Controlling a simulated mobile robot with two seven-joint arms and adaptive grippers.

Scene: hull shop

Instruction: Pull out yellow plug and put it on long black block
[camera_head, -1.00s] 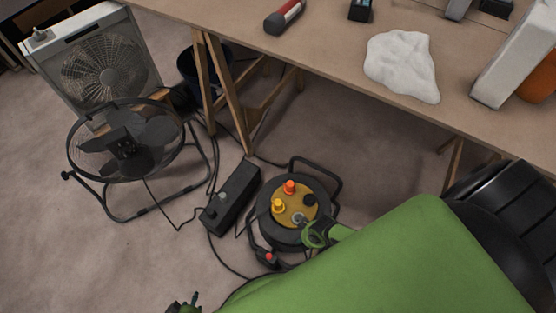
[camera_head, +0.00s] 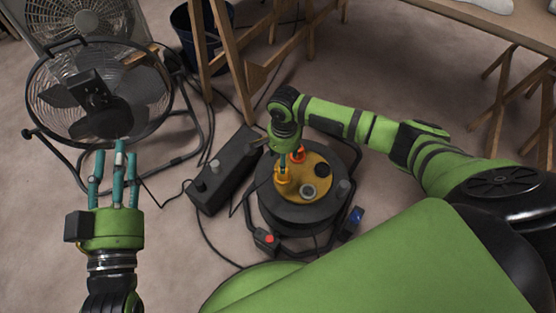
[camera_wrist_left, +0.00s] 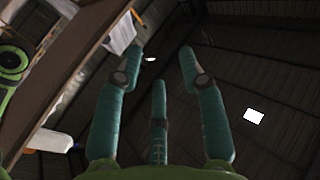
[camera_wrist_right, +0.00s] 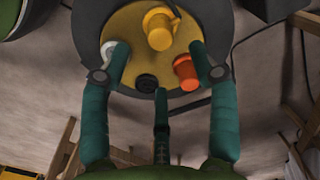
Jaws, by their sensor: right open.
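The yellow plug (camera_head: 281,177) stands in the tan face of a round black cable reel (camera_head: 270,207). The right wrist view shows the yellow plug (camera_wrist_right: 158,28) beyond and between my fingertips. The long black block (camera_head: 228,172) lies on the floor left of the reel, with grey plugs on it. My right gripper (camera_head: 286,160) is over the reel, close to the yellow plug and partly hiding it; its fingers (camera_wrist_right: 159,52) are spread and hold nothing. My left gripper (camera_head: 116,158) is open and empty, in front of the fan at left.
An orange plug (camera_wrist_right: 186,72) sits close by the yellow one on the reel face. A black fan (camera_head: 95,95) stands at left, with cables across the floor. Wooden trestle legs (camera_head: 235,65) and a dark bucket (camera_head: 200,30) are behind the block.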

